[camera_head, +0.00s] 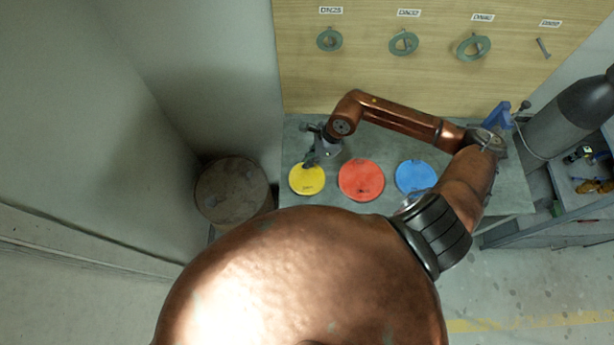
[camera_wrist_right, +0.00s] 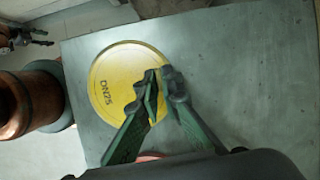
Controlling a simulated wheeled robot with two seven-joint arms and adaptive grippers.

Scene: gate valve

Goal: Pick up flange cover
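The yellow flange cover (camera_head: 300,184), a round flat disc, is on the grey workbench in the head view. In the right wrist view the yellow cover (camera_wrist_right: 112,72) carries the label DN25. My right gripper (camera_head: 310,163) is at the cover's far edge in the head view. In the wrist view the right gripper's green fingers (camera_wrist_right: 163,78) converge at the cover's rim, one tip over the disc and the other by its edge, with a narrow space between them. Contact is unclear.
A red cover (camera_head: 361,180) and a blue cover (camera_head: 415,177) lie right of the yellow one on the bench (camera_head: 510,195). Rings hang on the wooden board (camera_head: 360,80) behind. A barrel (camera_head: 232,190) stands left; a grey cylinder (camera_head: 570,115) stands right.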

